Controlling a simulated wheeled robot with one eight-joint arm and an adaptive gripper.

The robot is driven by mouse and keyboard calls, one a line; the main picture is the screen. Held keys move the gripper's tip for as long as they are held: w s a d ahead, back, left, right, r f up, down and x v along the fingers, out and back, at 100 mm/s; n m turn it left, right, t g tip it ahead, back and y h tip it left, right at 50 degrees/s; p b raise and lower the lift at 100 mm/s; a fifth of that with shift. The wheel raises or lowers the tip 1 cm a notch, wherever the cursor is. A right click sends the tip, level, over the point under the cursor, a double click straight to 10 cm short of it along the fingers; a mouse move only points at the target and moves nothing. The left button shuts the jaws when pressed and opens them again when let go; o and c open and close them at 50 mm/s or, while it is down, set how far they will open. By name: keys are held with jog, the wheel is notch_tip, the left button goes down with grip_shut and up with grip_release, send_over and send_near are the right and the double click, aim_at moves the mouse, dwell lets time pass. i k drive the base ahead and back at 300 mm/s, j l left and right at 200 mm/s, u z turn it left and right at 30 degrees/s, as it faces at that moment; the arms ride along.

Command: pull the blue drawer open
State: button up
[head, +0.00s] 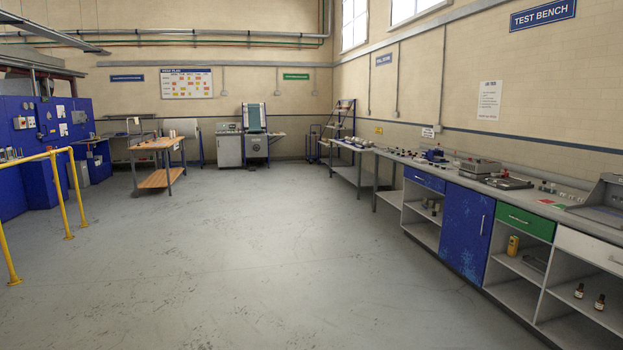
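The blue drawer (424,179) is in the bench along the right wall in the head view. It sits just under the worktop, above an open shelf and left of a tall blue cupboard door (463,232). Its front looks flush with the bench, so it appears shut. Its handle is too small to make out clearly. My gripper and arm are not in the head view.
A green drawer (526,221) and a white drawer (590,247) are further right in the bench. Instruments crowd the worktop. Yellow railings (62,195) and a blue machine (40,130) stand at left. The grey floor (260,260) is clear.

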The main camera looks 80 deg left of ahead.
aim_at(435, 183)
jog(key=u, duration=2.05)
jog(key=i+u, duration=0.4)
jog(key=i, duration=4.25)
jog(key=i+z, duration=0.1)
jog(key=i, duration=0.85)
jog(key=i+j+z, duration=0.15)
jog(key=i, duration=0.8)
jog(key=i+j+z, duration=0.25)
jog(key=i+z, duration=0.2)
jog(key=i+j+z, duration=0.9)
